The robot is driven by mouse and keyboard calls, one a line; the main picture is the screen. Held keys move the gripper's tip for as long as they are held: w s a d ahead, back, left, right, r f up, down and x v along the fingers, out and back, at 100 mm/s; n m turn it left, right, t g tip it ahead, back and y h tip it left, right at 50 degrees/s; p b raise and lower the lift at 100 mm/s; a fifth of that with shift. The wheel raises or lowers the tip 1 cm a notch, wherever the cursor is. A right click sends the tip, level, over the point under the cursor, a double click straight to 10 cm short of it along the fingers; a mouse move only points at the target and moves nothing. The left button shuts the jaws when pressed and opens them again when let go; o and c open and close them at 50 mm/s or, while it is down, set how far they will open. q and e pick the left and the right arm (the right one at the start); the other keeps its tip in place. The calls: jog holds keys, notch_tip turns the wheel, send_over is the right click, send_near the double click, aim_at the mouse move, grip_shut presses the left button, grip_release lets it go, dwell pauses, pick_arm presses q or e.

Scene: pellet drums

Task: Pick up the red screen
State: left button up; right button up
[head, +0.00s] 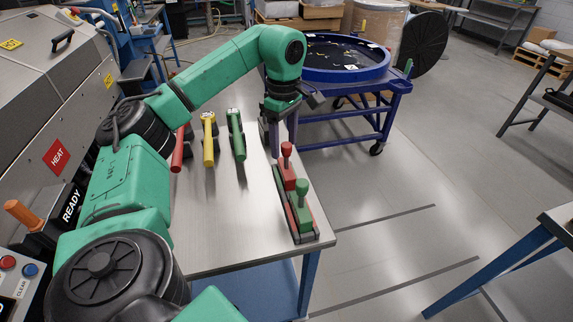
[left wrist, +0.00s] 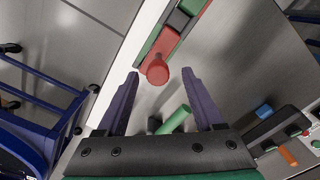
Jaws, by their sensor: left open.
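The red screen appears to be the red block with a round-topped knob (head: 288,172) in a dark narrow rack (head: 306,239) at the right edge of the metal table. A green block with a similar knob (head: 302,206) stands in front of it. My left gripper (head: 281,146) is open and points down just behind the red knob. In the left wrist view, the red knob (left wrist: 157,70) shows between the two spread fingertips, with the red body beyond. I cannot tell whether a finger touches it. My right gripper is not in view.
Red (head: 178,150), yellow (head: 208,140) and green (head: 237,136) handled tools lie on the table (head: 218,215). A grey machine (head: 45,95) stands at left. A blue cart with a round tub (head: 345,78) stands behind. The table's front middle is clear.

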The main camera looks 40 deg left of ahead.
aim_at(287, 157)
pick_arm(q)
jog(key=f, duration=0.3)
jog(key=f+p, duration=0.1)
jog(key=f, duration=0.1)
jog(key=shift+w+d, duration=0.15)
jog(key=shift+d, duration=0.1)
grip_shut()
dwell(1.0)
